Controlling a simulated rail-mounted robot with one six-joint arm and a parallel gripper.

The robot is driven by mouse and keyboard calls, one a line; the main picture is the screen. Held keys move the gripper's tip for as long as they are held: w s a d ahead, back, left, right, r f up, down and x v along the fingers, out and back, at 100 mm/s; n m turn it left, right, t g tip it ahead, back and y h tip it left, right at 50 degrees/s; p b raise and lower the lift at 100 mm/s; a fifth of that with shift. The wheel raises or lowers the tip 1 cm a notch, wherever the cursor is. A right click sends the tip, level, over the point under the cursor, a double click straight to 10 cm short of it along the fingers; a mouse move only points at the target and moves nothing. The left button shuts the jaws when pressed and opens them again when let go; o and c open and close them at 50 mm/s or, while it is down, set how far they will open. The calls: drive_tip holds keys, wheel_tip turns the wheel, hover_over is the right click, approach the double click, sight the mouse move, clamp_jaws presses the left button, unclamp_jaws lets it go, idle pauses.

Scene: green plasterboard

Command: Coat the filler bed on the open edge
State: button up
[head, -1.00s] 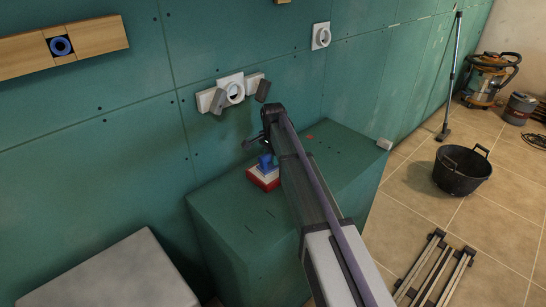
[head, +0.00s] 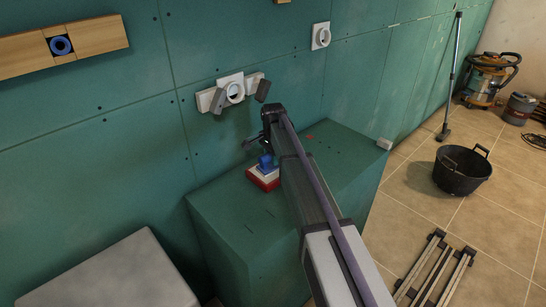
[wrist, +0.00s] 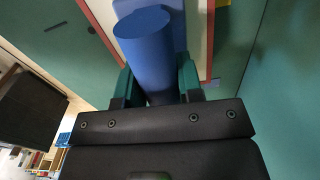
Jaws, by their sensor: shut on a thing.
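A blue tool with a round handle (wrist: 150,45) is between the fingers of my gripper (wrist: 155,90) in the wrist view. The fingers are shut on the handle. In the head view the blue tool (head: 266,161) is at a small red and white block (head: 263,179) on the green plasterboard box (head: 225,212). My gripper (head: 262,148) is just above it, partly hidden by my arm. I cannot tell whether the tool still touches the block. I cannot make out the filler bed or the open edge for sure.
White sockets (head: 231,88) with grey blocks beside them are on the green wall. A wooden strip with a blue ring (head: 61,46) is at upper left. A small red mark (head: 310,137) is on the box top. A black bucket (head: 461,171) stands on the floor at right.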

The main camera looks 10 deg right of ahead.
wheel_tip(320, 180, up, 7)
drive_tip(key=p, duration=0.7)
drive_tip(key=shift+r, duration=0.1)
